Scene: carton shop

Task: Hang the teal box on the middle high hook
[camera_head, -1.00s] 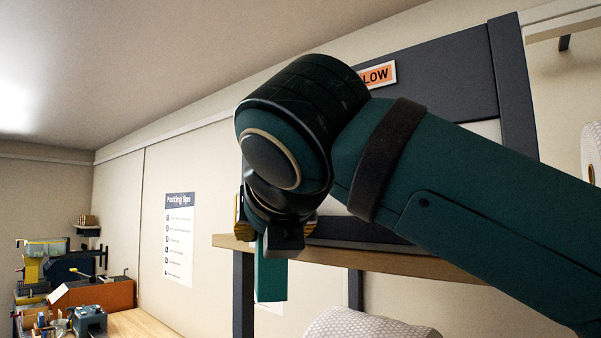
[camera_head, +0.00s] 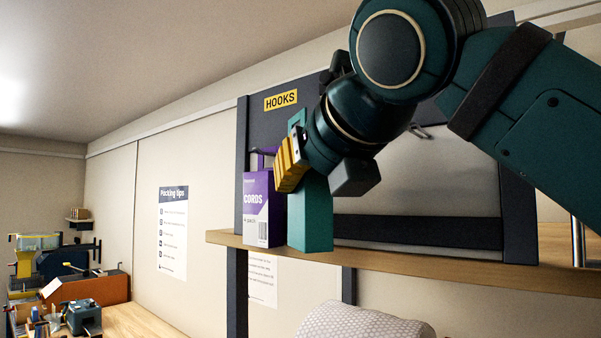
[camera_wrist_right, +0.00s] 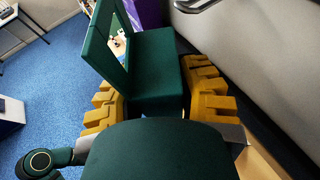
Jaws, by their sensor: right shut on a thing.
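The teal box (camera_head: 312,222) is upright in the yellow fingers of my right gripper (camera_head: 292,165), in front of the grey hook panel (camera_head: 418,210). In the right wrist view the teal box (camera_wrist_right: 155,62) sits between both yellow fingers (camera_wrist_right: 160,100), and its hang tab with an open window points to the upper left. No hook passes through that window. A metal hook (camera_head: 418,131) shows on the panel right of the gripper; a metal hook also shows at the top of the wrist view (camera_wrist_right: 195,4). My arm hides other hooks, so I cannot tell which is the middle high one. My left gripper is not in view.
A purple CORDS box (camera_head: 262,212) is close left of the teal box, its tab at the panel. A yellow HOOKS sign (camera_head: 281,100) is above. The wooden shelf edge (camera_head: 440,270) runs below. A patterned roll (camera_head: 362,322) lies lower down.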

